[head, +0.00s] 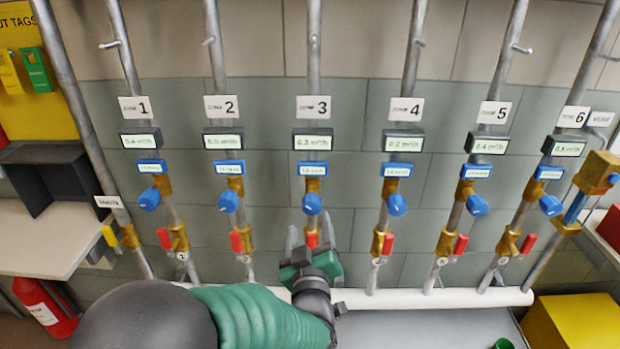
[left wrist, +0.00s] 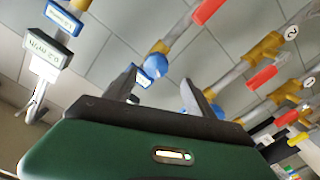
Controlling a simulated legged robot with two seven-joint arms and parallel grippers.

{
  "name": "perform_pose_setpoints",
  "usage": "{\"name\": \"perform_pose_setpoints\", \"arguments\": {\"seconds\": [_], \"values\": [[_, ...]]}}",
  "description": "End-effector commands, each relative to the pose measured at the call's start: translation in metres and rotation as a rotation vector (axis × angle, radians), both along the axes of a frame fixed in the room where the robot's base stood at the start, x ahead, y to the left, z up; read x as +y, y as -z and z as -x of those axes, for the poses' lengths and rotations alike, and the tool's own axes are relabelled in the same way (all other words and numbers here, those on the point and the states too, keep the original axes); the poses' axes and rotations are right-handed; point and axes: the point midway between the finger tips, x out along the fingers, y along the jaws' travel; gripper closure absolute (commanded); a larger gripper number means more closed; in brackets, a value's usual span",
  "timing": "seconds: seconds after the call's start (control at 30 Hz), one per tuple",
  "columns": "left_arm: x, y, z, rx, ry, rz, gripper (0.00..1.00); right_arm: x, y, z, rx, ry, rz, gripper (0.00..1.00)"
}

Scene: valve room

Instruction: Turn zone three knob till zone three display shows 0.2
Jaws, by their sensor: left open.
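The zone three knob (head: 312,204) is blue, on the brass fitting of the third pipe. Above it is the zone three display (head: 314,140), which seems to read 0.3 m³/h in small digits. The "3" sign (head: 313,109) is above that. My left gripper (head: 311,236) is open just below the knob, fingers pointing up at the wall. In the left wrist view, a blue knob (left wrist: 156,65), apparently zone three's, shows beyond and between the open fingers (left wrist: 160,90). I cannot tell whether they touch it. My right gripper is out of view.
Neighbouring knobs for zone two (head: 228,201) and zone four (head: 397,205) flank it. A red valve handle (head: 312,240) lies behind my fingers. A white horizontal pipe (head: 400,299) runs below. A yellow box (head: 575,325) is lower right.

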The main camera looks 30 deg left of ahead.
Motion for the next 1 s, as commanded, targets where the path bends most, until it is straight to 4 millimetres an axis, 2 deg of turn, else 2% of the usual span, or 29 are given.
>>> {"name": "perform_pose_setpoints", "arguments": {"seconds": [0.03, 0.07, 0.2, 0.27, 0.4, 0.53, 0.7, 0.9, 1.0], "values": [[0.0, -0.01, -0.001, 0.008, 0.006, 0.001, 0.37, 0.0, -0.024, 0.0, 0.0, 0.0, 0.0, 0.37], [0.0, -0.01, -0.002, 0.007, 0.011, 0.001, 0.37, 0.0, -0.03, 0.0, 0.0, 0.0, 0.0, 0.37], [0.016, -0.007, -0.026, 0.004, 0.01, 0.003, 0.37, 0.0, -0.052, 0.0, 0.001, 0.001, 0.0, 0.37], [0.025, 0.002, -0.04, -0.002, 0.011, 0.005, 0.37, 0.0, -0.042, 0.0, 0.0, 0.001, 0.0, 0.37], [0.044, 0.002, -0.068, -0.002, 0.012, 0.004, 0.37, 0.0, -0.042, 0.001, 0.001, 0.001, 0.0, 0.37], [0.056, 0.001, -0.086, -0.002, 0.012, 0.006, 0.37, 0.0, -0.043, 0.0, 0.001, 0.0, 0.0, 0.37], [0.061, 0.001, -0.095, -0.001, 0.013, 0.005, 0.37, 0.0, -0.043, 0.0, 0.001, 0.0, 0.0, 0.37], [0.061, 0.001, -0.096, -0.002, 0.014, 0.005, 0.37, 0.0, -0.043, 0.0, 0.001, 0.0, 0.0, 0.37], [0.061, 0.001, -0.096, -0.002, 0.014, 0.005, 0.49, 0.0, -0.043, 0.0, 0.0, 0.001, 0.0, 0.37]]}}
